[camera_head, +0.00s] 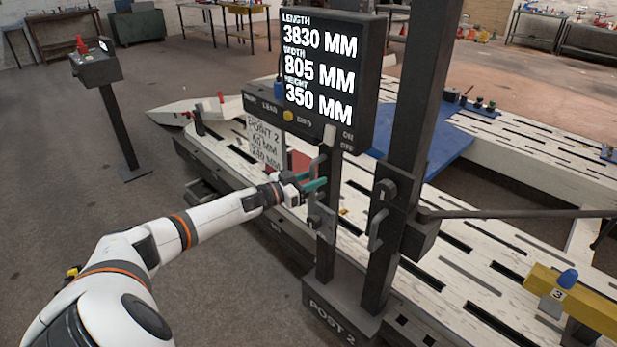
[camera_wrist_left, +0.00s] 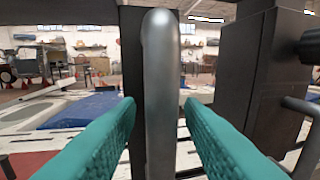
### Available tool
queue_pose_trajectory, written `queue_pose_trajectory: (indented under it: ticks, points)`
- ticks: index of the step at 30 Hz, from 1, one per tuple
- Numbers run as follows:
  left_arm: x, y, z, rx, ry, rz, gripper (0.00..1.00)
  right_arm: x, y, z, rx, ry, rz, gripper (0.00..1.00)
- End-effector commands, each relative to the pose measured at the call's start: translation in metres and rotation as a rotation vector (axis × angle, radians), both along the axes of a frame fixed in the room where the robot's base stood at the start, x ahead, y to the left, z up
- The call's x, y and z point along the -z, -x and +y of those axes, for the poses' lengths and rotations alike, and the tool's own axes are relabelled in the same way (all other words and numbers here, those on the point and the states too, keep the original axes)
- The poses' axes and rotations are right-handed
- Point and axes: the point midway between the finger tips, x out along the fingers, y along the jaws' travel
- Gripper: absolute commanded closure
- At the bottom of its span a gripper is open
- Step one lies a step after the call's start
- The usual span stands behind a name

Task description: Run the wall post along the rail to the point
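The wall post (camera_head: 393,150) is a dark upright on a base marked POST 2 (camera_head: 333,322), at the near side of the white slotted bench (camera_head: 470,285). Its display (camera_head: 320,75) reads length 3830 MM, width 805 MM, height 350 MM. A placard headed POINT 2 (camera_head: 266,142) hangs below the display. My left gripper (camera_head: 318,184), with teal fingers, is open at the post. In the left wrist view, a grey metal handle (camera_wrist_left: 161,90) stands upright between the parted fingers, with a gap on each side. I cannot make out a rail clearly. My right gripper is out of view.
A blue plate (camera_head: 430,135) lies on the bench behind the post. A thin dark rod (camera_head: 520,213) reaches right from the post. A yellow beam marked 3 (camera_head: 585,305) sits at the near right. A control stand (camera_head: 115,110) stands left, with open floor around it.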

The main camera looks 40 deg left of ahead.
Motion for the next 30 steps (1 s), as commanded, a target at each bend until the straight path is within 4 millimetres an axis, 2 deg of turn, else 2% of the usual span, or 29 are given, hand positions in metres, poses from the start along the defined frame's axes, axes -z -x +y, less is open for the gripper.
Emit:
queue_pose_trajectory:
  ticks: [5, 21, 30]
  points:
    - [0.002, 0.012, 0.004, -0.001, 0.001, 0.003, 0.65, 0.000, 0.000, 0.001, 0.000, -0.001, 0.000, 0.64]
    - [0.001, 0.092, 0.025, 0.001, 0.001, 0.005, 0.65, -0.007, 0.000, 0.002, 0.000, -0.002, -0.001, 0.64]
    - [0.000, 0.114, 0.032, 0.001, 0.000, 0.001, 0.65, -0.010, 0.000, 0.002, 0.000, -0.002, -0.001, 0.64]
